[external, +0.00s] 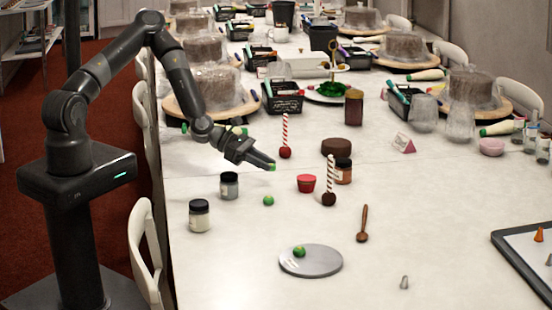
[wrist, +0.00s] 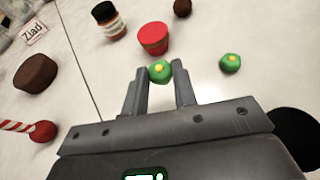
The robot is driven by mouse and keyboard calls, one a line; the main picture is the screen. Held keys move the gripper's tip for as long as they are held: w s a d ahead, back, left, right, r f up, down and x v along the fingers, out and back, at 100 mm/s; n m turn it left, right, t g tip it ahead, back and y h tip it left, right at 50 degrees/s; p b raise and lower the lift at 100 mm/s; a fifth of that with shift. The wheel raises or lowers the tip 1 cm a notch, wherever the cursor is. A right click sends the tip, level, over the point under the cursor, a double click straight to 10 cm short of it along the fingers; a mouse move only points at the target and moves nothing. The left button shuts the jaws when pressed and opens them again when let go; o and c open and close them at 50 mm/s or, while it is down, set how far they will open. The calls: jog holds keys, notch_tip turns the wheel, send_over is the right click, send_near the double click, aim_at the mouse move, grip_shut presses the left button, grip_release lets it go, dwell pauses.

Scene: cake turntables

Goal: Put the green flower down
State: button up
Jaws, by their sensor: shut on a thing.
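A green flower (wrist: 160,70) with a yellow centre is between the fingertips of my gripper (wrist: 160,84). The gripper is shut on it. In the external view my gripper (external: 267,164) is out over the table, with a bit of green at its tip. A second green flower (wrist: 230,63) lies on the table to the right in the wrist view; it appears to be the green piece (external: 268,200) below the gripper in the external view. Another green piece (external: 299,252) sits on a grey round plate (external: 325,264) at the front.
A red cup (external: 306,183), an orange-labelled jar (external: 343,172), a brown cake (external: 335,146) and striped-stick pops (external: 285,152) stand near the gripper. Two jars (external: 199,216) are at the left edge. A wooden spoon (external: 363,224) lies right. The front table is mostly bare.

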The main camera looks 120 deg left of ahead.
jog(key=w+d+r, duration=0.1)
jog(key=d+r, duration=0.5)
jog(key=d, duration=0.3)
jog(key=w+d+r+n+y, duration=0.1)
jog(key=w+d, duration=0.4)
jog(key=w, duration=0.5)
jog(key=w+d+r, duration=0.1)
jog(key=w+d, duration=0.4)
jog(key=w, duration=0.5)
jog(key=w+d+f+n+g+y, duration=0.1)
jog(key=w+d, duration=0.4)
jog(key=d, duration=0.6)
jog(key=w+d+y, duration=0.1)
jog(key=w+d, duration=0.4)
jog(key=d, duration=0.5)
send_over(314, 262)
notch_tip(314, 262, down, 7)
jog(key=shift+r, duration=0.1)
jog(key=shift+f, duration=2)
jog(key=shift+f, duration=0.15)
